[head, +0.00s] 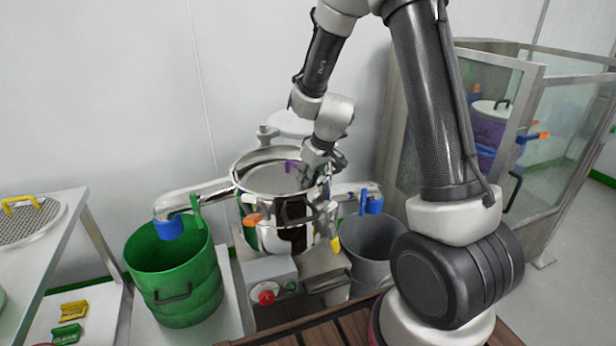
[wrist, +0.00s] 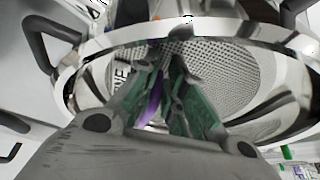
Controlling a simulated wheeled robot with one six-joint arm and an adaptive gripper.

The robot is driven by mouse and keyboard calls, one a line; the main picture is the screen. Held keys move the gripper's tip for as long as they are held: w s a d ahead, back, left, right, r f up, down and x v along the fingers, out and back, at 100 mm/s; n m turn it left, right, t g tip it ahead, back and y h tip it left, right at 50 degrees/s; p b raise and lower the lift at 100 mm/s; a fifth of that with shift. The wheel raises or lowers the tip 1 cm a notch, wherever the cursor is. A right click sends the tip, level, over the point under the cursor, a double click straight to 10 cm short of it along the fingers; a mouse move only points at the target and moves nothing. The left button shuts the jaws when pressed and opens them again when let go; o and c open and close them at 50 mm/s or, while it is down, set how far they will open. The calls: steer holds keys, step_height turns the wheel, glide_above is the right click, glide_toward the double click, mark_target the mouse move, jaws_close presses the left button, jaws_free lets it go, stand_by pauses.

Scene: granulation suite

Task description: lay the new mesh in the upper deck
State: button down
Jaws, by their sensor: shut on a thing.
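The new mesh is a round perforated disc with a purple handle (head: 291,166). In the wrist view the mesh (wrist: 225,72) lies within or just over a shiny metal ring, with dark lettering partly visible on it. My gripper (head: 309,168) is shut on the purple handle, which also shows between the fingers in the wrist view (wrist: 153,100). The upper deck (head: 240,183) is the polished steel ring atop the sifter. The mesh appears inside its rim in the head view; whether it touches the seat cannot be told. My gripper hides part of the deck.
A coarse mesh with a yellow handle (head: 22,204) lies on the left table. A green bucket (head: 172,270) and a grey bucket (head: 372,245) stand under the side spouts. A red button (head: 266,297) is in front. A glazed enclosure (head: 560,130) stands right.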

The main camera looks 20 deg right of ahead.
steer(key=shift+s+f, duration=0.2)
steer(key=c, duration=1.4)
jaws_free()
steer(key=shift+w, duration=0.1)
steer(key=shift+r, duration=0.2)
steer(key=v, duration=1.1)
steer(key=shift+d+r, duration=0.1)
steer(key=shift+r, duration=0.2)
